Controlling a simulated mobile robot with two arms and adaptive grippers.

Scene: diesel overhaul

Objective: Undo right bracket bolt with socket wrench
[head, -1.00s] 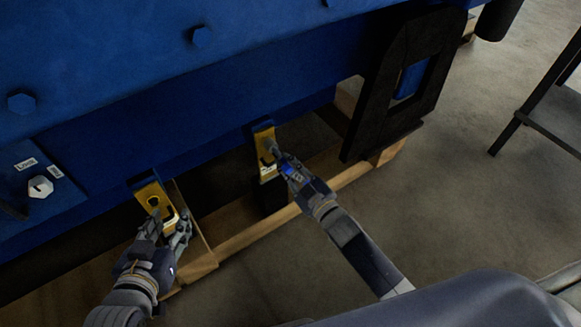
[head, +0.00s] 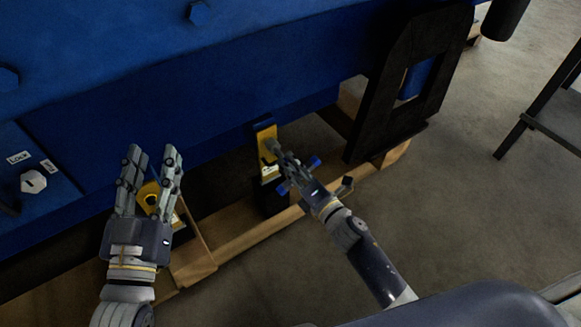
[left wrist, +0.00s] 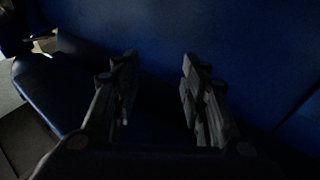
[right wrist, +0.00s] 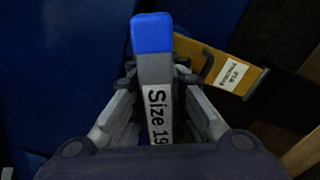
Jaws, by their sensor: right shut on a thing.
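The right yellow bracket (head: 265,133) is fixed to the lower edge of the blue engine, with a white label that also shows in the right wrist view (right wrist: 232,75). My right gripper (head: 288,170) is shut on the socket wrench, whose blue end (head: 315,161) sticks out beside the fingers. In the right wrist view the wrench (right wrist: 153,35) shows a "Size 19" label. Its head end meets the bracket; the bolt is hidden, so I cannot tell how it is seated. My left gripper (head: 152,158) is open and empty, in front of the left yellow bracket (head: 148,196), partly covering it.
The blue engine (head: 250,60) fills the upper left. It stands over a wooden pallet (head: 250,238). A black frame (head: 375,125) stands right of the right bracket. A dark stand (head: 555,115) is at far right. A panel with lock labels and a white knob (head: 33,181) is at left.

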